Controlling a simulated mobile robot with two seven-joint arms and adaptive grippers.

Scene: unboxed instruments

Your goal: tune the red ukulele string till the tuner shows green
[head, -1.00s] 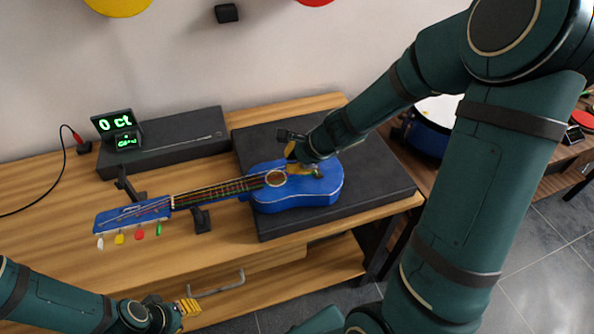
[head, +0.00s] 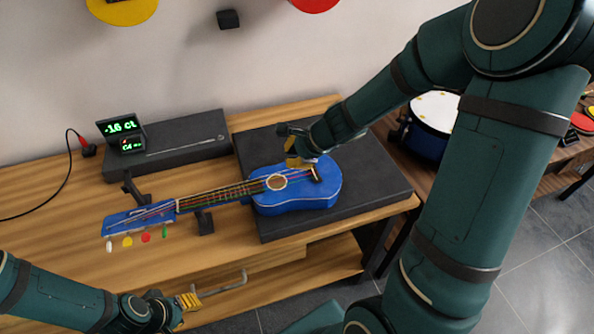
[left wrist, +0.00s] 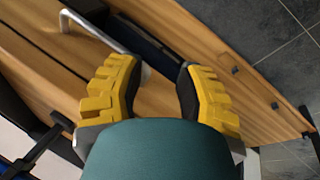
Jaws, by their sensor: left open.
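The blue ukulele (head: 325,190) lies across the bench, its headstock (head: 125,219) to the left. Below the headstock are white, yellow, red (head: 146,238) and green pegs. The tuner (head: 121,128) stands at the back left; its upper screen appears to read -16 ct in green, and small text on the lower screen is hard to read. My right gripper (head: 296,154) is over the ukulele body, near the strings and sound hole; its fingers are partly hidden. My left gripper (head: 189,300) is open and empty before the drawer handle; its yellow fingers (left wrist: 160,88) are apart in the left wrist view.
The ukulele rests on a dark mat (head: 385,190) and a black neck stand (head: 205,223). A long black box (head: 185,143) is behind it. A drawer handle (head: 225,283) juts from the bench front. A blue drum (head: 427,143) stands at right.

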